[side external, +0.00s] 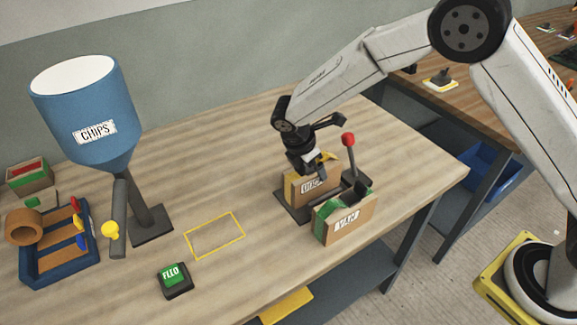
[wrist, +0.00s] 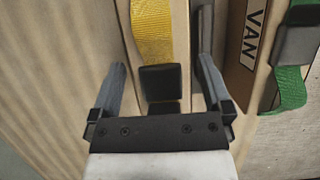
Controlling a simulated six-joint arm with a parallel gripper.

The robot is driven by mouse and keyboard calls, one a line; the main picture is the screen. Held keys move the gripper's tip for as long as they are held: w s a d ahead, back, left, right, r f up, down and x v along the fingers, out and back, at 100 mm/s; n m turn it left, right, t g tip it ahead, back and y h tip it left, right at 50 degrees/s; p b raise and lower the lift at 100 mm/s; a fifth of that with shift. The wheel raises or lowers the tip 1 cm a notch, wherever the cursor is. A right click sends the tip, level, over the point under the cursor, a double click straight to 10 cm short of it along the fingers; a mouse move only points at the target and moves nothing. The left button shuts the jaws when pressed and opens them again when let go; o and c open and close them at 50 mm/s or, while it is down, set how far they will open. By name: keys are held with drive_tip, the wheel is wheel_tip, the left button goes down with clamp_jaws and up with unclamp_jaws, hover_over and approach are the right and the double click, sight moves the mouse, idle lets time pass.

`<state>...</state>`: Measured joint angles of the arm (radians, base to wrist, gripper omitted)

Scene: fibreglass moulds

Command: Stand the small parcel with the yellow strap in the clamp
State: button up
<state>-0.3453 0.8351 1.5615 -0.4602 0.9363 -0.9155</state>
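The small parcel with the yellow strap (side external: 301,189) stands upright at the dark clamp (side external: 291,213), which has a red-knobbed lever (side external: 348,140). How deeply it sits between the jaws is hidden. My gripper (side external: 314,166) points down over the parcel's top. In the wrist view the yellow strap (wrist: 152,30) and its black buckle lie between my two spread fingers (wrist: 161,75). The fingers straddle the parcel, with what looks like a narrow gap on each side; contact is hard to tell. A dark upright piece, perhaps a clamp jaw (wrist: 204,25), shows beside the right finger.
A green-strapped parcel (side external: 345,221) stands close in front of the clamp; its strap (wrist: 290,90) shows at the wrist view's right. A yellow outline (side external: 215,235), green button (side external: 174,279), blue chips hopper (side external: 85,110) and blue tray (side external: 50,262) are left. The table between is clear.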

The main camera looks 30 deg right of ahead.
drive_tip(key=shift+r, duration=0.1)
drive_tip(key=v, duration=1.2)
drive_tip(key=shift+d, duration=0.1)
idle(0.5)
drive_tip(key=shift+s+d+m, duration=0.2)
drive_tip(key=shift+d+m, duration=0.05)
drive_tip(key=shift+m, duration=0.05)
drive_tip(key=s+d+f+m+t+y, duration=0.1)
drive_tip(key=s+d+m+y, duration=0.1)
drive_tip(key=s+d+m, duration=0.5)
drive_tip(key=s+d+f+m+t+y, duration=0.1)
drive_tip(key=s+d+f+m+y, duration=0.1)
drive_tip(key=s+d+m, duration=0.5)
drive_tip(key=s+m, duration=0.3)
drive_tip(key=s, duration=0.2)
drive_tip(key=shift+s+f+t, duration=0.15)
drive_tip(key=shift+f+t, duration=0.1)
drive_tip(key=shift+t, duration=0.05)
